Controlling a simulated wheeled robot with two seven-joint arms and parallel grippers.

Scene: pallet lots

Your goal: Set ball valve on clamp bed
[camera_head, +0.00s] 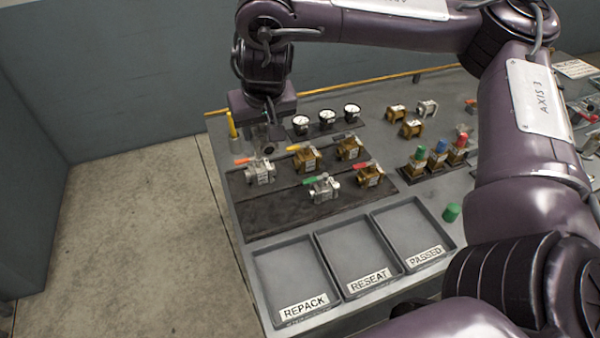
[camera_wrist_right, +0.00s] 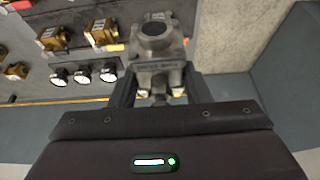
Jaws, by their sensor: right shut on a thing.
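My right gripper (camera_head: 266,122) hangs over the left part of the bench, above the dark mat's back left corner. In the right wrist view its two fingers (camera_wrist_right: 157,92) are shut on a grey metal ball valve (camera_wrist_right: 155,42), with an open round port towards the camera. In the head view the held valve is small, dark and partly hidden by the gripper. Other ball valves stand on the dark mat (camera_head: 270,216): a grey one with an orange lever (camera_head: 258,171) just below the gripper, a grey one with a green lever (camera_head: 323,188), and several brass ones. I cannot make out the clamp bed for certain. My left gripper is not in view.
Three empty trays marked REPACK (camera_head: 262,262), RESEAT (camera_head: 323,241) and PASSED (camera_head: 380,222) line the front. Three gauges (camera_head: 326,119) stand behind the mat. Capped brass parts (camera_head: 437,160) stand right of it. A yellow post (camera_head: 231,124) stands at the left edge. My arm hides part of the right side.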

